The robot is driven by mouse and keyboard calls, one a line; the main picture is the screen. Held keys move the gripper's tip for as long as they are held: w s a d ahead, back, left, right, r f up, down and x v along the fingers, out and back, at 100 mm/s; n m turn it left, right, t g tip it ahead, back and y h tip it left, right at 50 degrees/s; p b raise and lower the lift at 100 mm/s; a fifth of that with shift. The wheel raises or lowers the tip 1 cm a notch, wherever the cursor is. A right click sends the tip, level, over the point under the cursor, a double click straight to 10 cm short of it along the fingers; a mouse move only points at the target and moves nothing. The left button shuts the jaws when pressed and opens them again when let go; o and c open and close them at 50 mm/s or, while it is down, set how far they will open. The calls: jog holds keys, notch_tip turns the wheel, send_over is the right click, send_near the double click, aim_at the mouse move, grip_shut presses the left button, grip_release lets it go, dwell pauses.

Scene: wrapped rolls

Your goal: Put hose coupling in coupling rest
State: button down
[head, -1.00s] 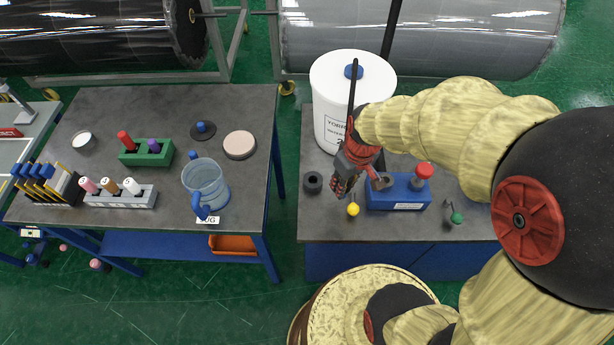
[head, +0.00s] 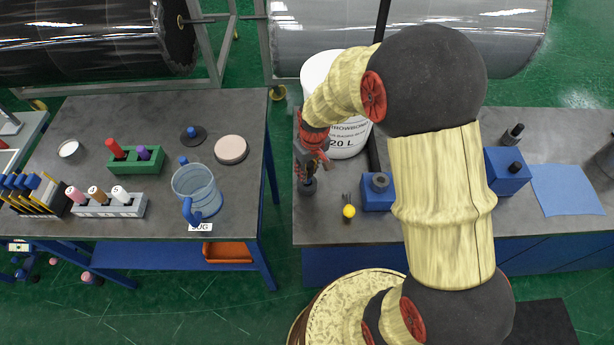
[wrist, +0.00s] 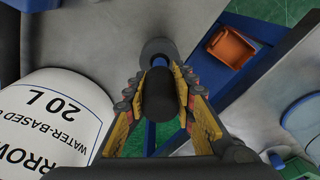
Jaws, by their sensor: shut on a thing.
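My gripper (head: 308,178) points down at the left end of the right bench. In the wrist view my gripper (wrist: 160,100) is shut on a dark cylinder, the hose coupling (wrist: 159,95), with a blue part at its far end. A dark round ring (wrist: 157,47), seemingly the coupling rest, lies beyond that end. In the head view the ring (head: 307,188) is right under my fingers and partly hidden. The coupling lines up with the ring; I cannot tell whether they touch.
A white 20 L bucket (head: 346,138) stands close behind my gripper. A gap separates this bench from the left table (head: 110,115), which holds a clear jug (head: 196,190).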

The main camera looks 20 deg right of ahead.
jog(key=shift+w+a+f, duration=0.1)
jog(key=shift+w+f, duration=0.15)
jog(key=shift+f, duration=0.15)
jog(key=shift+f+b, duration=0.35)
jog(key=shift+f, duration=0.95)
jog(key=shift+f, duration=0.1)
jog(key=shift+f, duration=0.1)
jog(key=c, duration=1.5)
grip_release()
